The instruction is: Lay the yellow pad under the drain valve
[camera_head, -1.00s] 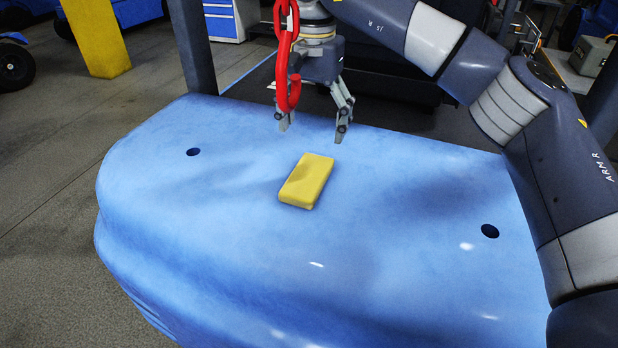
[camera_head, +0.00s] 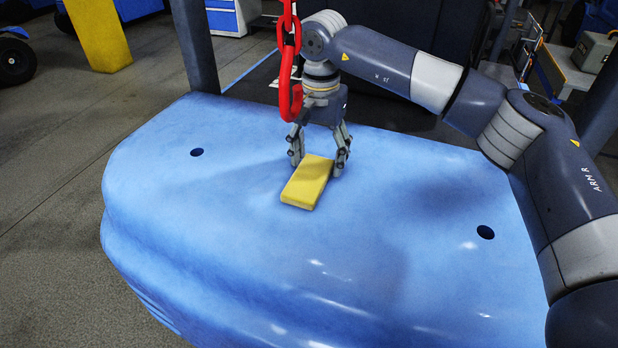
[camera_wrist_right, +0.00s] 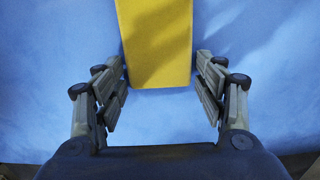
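The yellow pad (camera_head: 307,184) is a flat block lying on the blue counterweight surface (camera_head: 250,240). My right gripper (camera_head: 319,168) is down at the far end of the pad, fingers spread to either side of that end. In the right wrist view the pad (camera_wrist_right: 157,45) lies between and ahead of the open fingers (camera_wrist_right: 163,95), with a gap on each side. I see no drain valve in these frames. My left gripper is not in view.
The blue surface has two dark holes, at left (camera_head: 197,152) and right (camera_head: 485,232). A dark post (camera_head: 195,50) and a yellow post (camera_head: 97,35) stand behind. The surface around the pad is clear.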

